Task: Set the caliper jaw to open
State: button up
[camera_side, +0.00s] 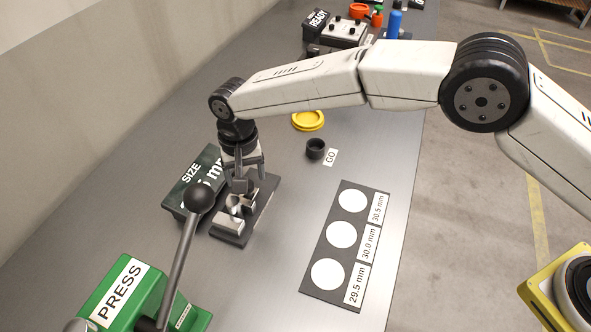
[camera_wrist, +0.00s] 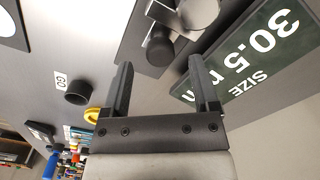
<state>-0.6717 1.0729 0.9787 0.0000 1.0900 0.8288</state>
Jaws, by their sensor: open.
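The caliper fixture (camera_side: 228,231) is a dark base plate with pale metal blocks on it, below my gripper in the side view. In the wrist view its dark plate (camera_wrist: 138,48) carries metal parts, including a grey rounded piece (camera_wrist: 197,12) and a smaller one (camera_wrist: 160,46). I cannot tell whether the caliper jaw is open. My gripper (camera_side: 242,184) points down just above the fixture. In the wrist view the gripper (camera_wrist: 160,68) has its fingers apart with nothing held between them. The size display (camera_wrist: 262,55) reads 30.5 mm.
A green press (camera_side: 130,296) with a black-knobbed lever (camera_side: 181,250) stands at the front left, its knob close to the fixture. A black cup (camera_side: 315,149) sits by a GO label. A yellow ring (camera_side: 308,120) lies behind. A size board (camera_side: 309,288) with three white circles lies right.

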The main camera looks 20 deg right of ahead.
jog(key=shift+f, duration=1.15)
grip_shut()
dwell(0.7)
